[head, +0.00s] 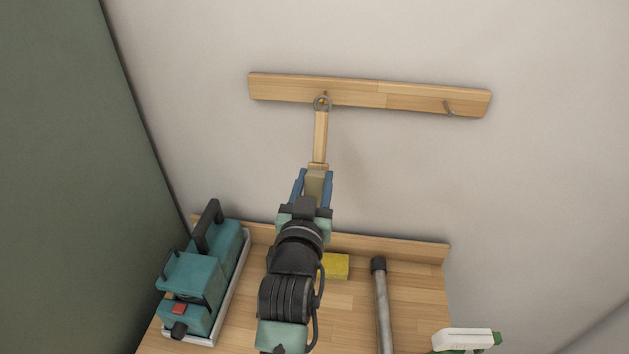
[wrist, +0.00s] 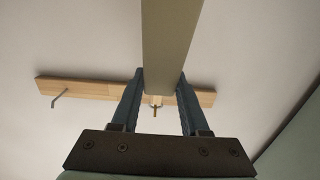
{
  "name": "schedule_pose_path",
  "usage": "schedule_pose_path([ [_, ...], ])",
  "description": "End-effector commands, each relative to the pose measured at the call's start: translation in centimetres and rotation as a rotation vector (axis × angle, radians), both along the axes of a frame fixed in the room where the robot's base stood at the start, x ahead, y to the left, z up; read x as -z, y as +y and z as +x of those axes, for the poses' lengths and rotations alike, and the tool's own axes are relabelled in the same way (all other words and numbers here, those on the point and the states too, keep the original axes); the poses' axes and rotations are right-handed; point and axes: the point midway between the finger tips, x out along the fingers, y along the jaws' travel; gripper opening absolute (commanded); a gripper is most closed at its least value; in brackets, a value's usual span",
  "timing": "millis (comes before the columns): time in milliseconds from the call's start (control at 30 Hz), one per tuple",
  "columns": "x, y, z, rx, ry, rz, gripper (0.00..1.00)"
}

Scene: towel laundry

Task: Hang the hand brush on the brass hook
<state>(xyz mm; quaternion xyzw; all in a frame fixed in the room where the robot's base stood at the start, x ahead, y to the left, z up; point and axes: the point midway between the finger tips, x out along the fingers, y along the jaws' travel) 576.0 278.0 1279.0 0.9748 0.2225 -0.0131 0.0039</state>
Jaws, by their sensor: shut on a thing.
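The hand brush (head: 320,138) is upright, its wooden handle pointing up and a grey ring at its top. My gripper (head: 315,176) is shut on the brush's lower part, with a blue finger on each side. In the wrist view the brush (wrist: 170,45) is a pale bar between the fingers (wrist: 160,78). The brass hook (wrist: 155,106) shows on the rail below the bar's end. In the head view the ring overlaps the brass hook (head: 323,96); I cannot tell whether it is around the hook or in front of it.
The wooden rail (head: 370,95) on the wall also carries a grey hook (head: 449,108) at right. On the bench (head: 345,300) are a teal machine (head: 205,275), a yellow block (head: 336,266), a grey tube (head: 382,310) and a spray bottle (head: 465,339). The wall around the rail is clear.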

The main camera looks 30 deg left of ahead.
Motion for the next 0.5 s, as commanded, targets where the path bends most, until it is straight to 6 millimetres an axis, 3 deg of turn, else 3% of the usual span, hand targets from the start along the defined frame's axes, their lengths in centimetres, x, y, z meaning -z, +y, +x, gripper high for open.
schedule_pose_path([
  [267,-0.09,0.01,-0.02,0.000,-0.002,0.001,0.00],
  [300,-0.09,0.01,-0.02,0.000,-0.002,0.001,0.52],
  [433,-0.08,0.01,-0.02,0.000,-0.002,0.001,0.75],
  [500,-0.07,0.01,-0.02,0.000,-0.002,0.001,0.80],
])
